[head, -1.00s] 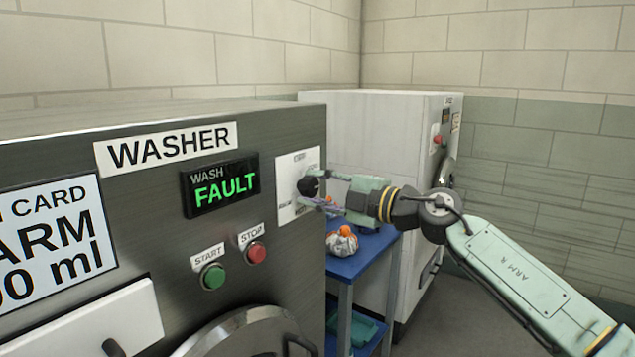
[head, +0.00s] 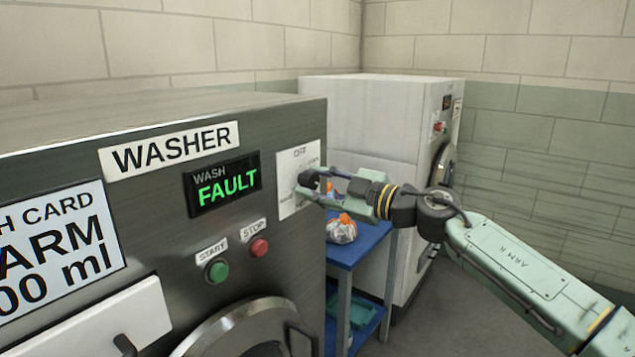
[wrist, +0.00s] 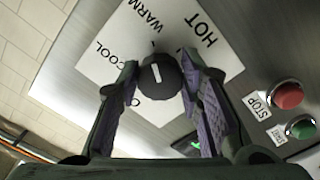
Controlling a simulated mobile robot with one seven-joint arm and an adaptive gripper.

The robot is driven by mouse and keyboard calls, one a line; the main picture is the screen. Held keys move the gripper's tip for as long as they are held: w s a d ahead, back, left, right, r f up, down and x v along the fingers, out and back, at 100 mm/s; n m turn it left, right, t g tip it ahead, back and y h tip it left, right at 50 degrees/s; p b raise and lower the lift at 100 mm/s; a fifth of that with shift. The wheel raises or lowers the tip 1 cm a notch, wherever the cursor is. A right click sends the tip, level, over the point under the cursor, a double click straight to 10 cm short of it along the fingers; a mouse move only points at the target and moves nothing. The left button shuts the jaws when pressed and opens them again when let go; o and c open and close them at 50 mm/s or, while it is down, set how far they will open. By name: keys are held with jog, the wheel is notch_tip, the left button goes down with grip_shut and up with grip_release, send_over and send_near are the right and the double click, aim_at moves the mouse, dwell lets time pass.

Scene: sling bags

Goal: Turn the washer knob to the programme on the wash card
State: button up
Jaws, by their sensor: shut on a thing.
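The black washer knob (wrist: 160,77) sits on a white dial plate (head: 298,165) marked OFF, COOL, WARM and HOT. My gripper (wrist: 158,80) is shut on the knob, with one finger at each side in the wrist view. The white line on the knob lies roughly along the direction of WARM. In the head view my gripper (head: 318,184) reaches the dial from the right and mostly hides the knob. The wash card (head: 50,245) at the left is cut off; it shows "H CARD", "ARM" and "00 ml".
The green start button (head: 217,270) and red stop button (head: 259,247) are below the display. A blue cart (head: 362,247) with a white and orange bundle (head: 342,229) stands right of the washer. A white machine (head: 365,120) stands behind it.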

dwell(0.3)
jog(key=o, duration=1.2)
jog(key=shift+c, duration=0.2)
jog(key=v, duration=1.2)
